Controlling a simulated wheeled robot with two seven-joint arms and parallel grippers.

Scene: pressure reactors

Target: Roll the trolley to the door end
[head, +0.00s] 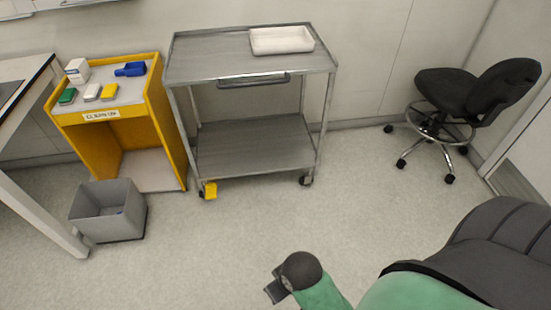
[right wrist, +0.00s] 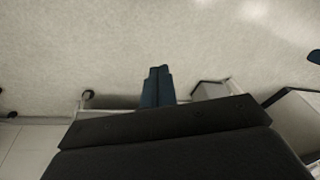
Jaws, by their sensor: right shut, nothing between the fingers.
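The grey metal trolley (head: 210,58) stands against the back wall in the head view, with a top shelf, a lower shelf and casters. A dark handle bar (head: 252,80) runs along its near top edge. A yellow piece (head: 210,190) sits at its front left caster. A white tray (head: 282,40) rests on the top shelf. My right gripper (head: 274,289) is low in front of the trolley, apart from it. Its fingers (right wrist: 157,85) are shut and empty in the right wrist view. My left gripper is in neither view.
A yellow stand (head: 172,120) with small boxes and a grey bin (head: 110,212) are left of the trolley. A black swivel chair (head: 445,90) stands right. A white panel with a grille (head: 518,172) is at the right edge. The floor ahead is clear.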

